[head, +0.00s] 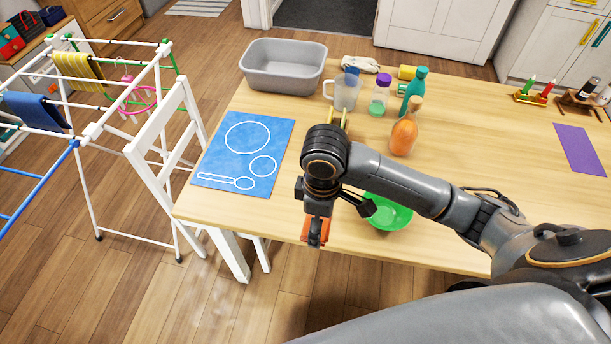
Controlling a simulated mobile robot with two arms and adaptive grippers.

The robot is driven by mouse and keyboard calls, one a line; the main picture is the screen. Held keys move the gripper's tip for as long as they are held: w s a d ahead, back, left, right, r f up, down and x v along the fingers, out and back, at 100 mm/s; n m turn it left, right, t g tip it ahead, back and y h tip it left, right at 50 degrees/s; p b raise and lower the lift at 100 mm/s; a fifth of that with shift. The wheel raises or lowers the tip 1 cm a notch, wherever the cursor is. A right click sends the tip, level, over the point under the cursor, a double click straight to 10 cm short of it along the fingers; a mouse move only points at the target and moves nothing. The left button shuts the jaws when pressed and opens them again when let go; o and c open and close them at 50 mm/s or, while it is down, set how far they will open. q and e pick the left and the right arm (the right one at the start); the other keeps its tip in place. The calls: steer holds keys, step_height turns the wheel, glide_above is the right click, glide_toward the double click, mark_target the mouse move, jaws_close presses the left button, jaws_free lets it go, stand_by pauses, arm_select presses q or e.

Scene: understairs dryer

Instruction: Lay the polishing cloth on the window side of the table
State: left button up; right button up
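A crumpled whitish cloth (361,63) lies at the far edge of the table (480,170), behind the jug; I cannot tell for sure that it is the polishing cloth. My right arm reaches in from the right, over the near part of the table. Its gripper (316,232) points down at the table's near edge. An orange-red patch shows at its tip; I cannot tell whether this is part of the gripper or something held. The finger opening is not clear. My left gripper is not in view. No window shows.
A grey basin (283,66), clear jug (344,93), purple-capped jar (380,95), teal bottle (413,90) and orange bottle (404,136) stand on the table. A blue outlined mat (235,150) lies left, a green bowl (390,213) near my arm, a purple mat (580,150) right. A drying rack (100,130) stands left.

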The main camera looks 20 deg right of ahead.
steer(key=w+a+f, duration=0.1)
steer(key=w+f, duration=0.3)
steer(key=w, duration=0.4)
glide_above(292, 212)
steer(key=f, duration=0.3)
steer(key=f+p, duration=0.1)
steer(key=shift+s+f, duration=0.4)
steer(key=shift+w+f, duration=0.35)
steer(key=shift+f, duration=0.1)
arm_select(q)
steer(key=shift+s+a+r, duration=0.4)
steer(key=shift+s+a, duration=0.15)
arm_select(e)
steer(key=shift+w+f, duration=0.1)
steer(key=shift+f, duration=1.55)
steer(key=shift+f, duration=0.2)
steer(key=o, duration=1.1)
steer(key=shift+c, duration=0.2)
steer(key=shift+r, duration=0.1)
